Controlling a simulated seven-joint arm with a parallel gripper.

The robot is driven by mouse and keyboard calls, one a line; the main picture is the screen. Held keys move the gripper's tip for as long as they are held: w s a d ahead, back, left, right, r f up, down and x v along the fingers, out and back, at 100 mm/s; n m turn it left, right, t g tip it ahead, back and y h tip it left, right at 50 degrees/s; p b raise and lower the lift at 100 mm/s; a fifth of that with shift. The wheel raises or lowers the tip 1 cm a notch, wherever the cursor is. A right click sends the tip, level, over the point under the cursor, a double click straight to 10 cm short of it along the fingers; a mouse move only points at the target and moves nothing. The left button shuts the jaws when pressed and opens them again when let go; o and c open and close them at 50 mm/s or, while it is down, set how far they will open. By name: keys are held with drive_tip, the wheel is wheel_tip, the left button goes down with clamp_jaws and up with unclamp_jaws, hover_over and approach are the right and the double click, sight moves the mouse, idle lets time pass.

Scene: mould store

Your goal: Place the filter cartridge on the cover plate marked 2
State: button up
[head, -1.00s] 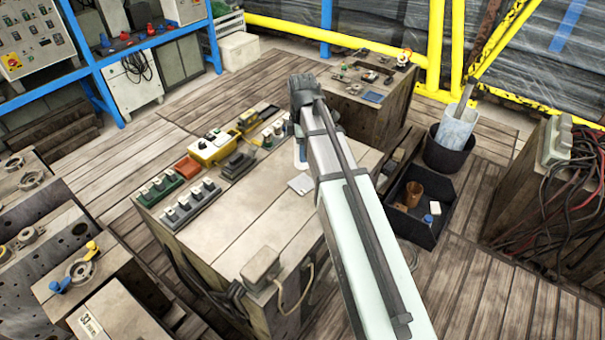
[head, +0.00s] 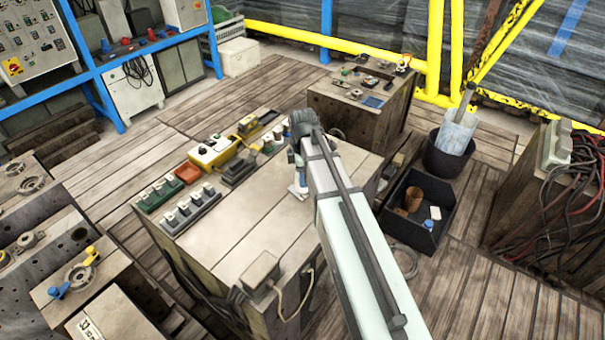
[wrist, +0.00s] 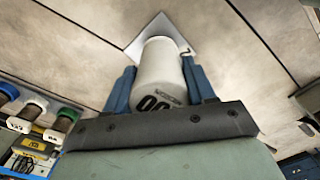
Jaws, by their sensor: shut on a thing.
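The filter cartridge appears to be the white cylinder (wrist: 160,72) with dark print, held between the blue fingers of my gripper (wrist: 158,84) in the wrist view. My gripper is shut on it. A pale square plate (wrist: 133,46) lies on the bench top just beyond the cartridge's far end, partly hidden by it. I cannot tell whether cartridge and plate touch, and no number on the plate is readable. In the head view my arm covers most of the gripper, above the middle of the wooden bench (head: 240,228).
Green and grey holders (head: 190,212) with white-topped pieces, a red-brown tray (head: 187,173) and a yellow device (head: 210,152) line the bench's left side. A beige box (head: 261,270) sits at the front edge. A black bin (head: 425,238) stands to the right. The bench's front middle is clear.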

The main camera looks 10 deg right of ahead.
drive_tip(key=o, duration=1.1)
drive_tip(key=shift+f, duration=0.15)
wheel_tip(320, 180, up, 12)
drive_tip(key=shift+r, duration=0.15)
idle(0.5)
